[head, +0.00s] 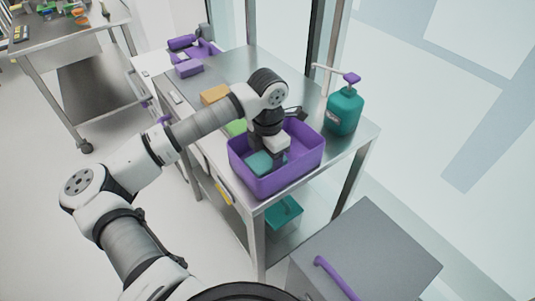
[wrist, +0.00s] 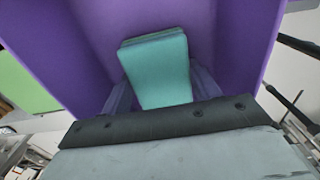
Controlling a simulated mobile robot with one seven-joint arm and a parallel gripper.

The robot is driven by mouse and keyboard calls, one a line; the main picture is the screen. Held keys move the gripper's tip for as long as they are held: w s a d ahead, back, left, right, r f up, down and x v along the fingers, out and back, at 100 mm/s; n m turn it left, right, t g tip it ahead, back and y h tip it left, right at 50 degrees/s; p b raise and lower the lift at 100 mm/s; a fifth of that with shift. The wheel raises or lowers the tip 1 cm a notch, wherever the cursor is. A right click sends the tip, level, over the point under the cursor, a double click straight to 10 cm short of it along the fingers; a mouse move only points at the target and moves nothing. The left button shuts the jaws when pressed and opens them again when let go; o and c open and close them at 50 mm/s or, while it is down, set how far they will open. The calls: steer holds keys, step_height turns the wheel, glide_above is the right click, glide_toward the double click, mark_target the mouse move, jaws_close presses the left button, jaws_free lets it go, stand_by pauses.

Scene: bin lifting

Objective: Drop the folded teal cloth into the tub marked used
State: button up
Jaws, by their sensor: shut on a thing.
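The folded teal cloth (head: 259,163) is between the fingers of my gripper (head: 268,156), inside the purple tub (head: 292,181) near the front right of the steel table. In the wrist view the cloth (wrist: 158,75) sits between the two fingers, with the purple tub walls (wrist: 225,40) around it. My gripper is shut on the cloth. I cannot tell from these frames whether the cloth touches the tub floor. No readable mark shows on the tub.
A teal pump bottle (head: 345,111) stands right of the tub. A grey box (head: 385,240) stands in front at right.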

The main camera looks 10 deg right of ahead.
steer(key=shift+f+b, duration=0.2)
steer(key=shift+b, duration=0.1)
steer(key=o, duration=0.9)
steer(key=shift+r, duration=0.1)
steer(key=shift+r, duration=0.1)
